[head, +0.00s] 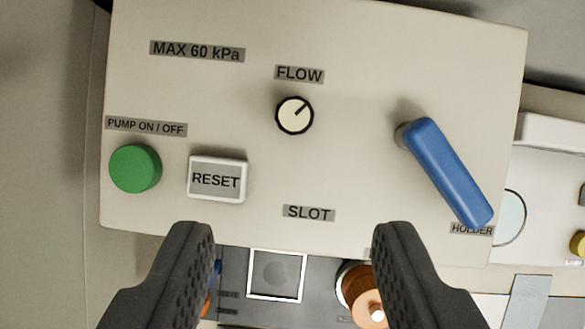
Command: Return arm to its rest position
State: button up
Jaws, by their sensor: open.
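My gripper (292,275) shows at the bottom of the head view. Its two dark, ribbed fingers are wide apart, with nothing held between them. Past the fingers is a pale control panel (350,180). It carries a green PUMP ON / OFF button (135,169), a white RESET button (217,180), a round FLOW knob (294,115) and a blue lever handle (446,172) tilted down to the right. The rest of my arm is out of view.
Below the panel, a white-framed square (276,275) lies on a grey surface. A brown and copper-coloured round part (367,295) is partly hidden by the right finger. Pale equipment with a round disc (510,217) stands at the right. The left side is plain grey.

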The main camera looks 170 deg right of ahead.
jog(key=s+a+r+t+h, duration=0.1)
jog(key=s+a+r+t, duration=0.15)
jog(key=r, duration=0.55)
jog(key=s+a+r+t, duration=0.2)
jog(key=s+a+r, duration=0.2)
jog(key=r, duration=0.5)
jog(key=s+a+r+t, duration=0.3)
jog(key=s+r, duration=0.5)
jog(key=s+a+r+m+t, duration=0.1)
jog(key=s+a+r+t, duration=0.2)
jog(key=s+r, duration=0.5)
jog(key=shift+a+r, duration=0.15)
jog(key=shift+a, duration=0.45)
jog(key=shift+t, duration=0.25)
dwell(3.8)
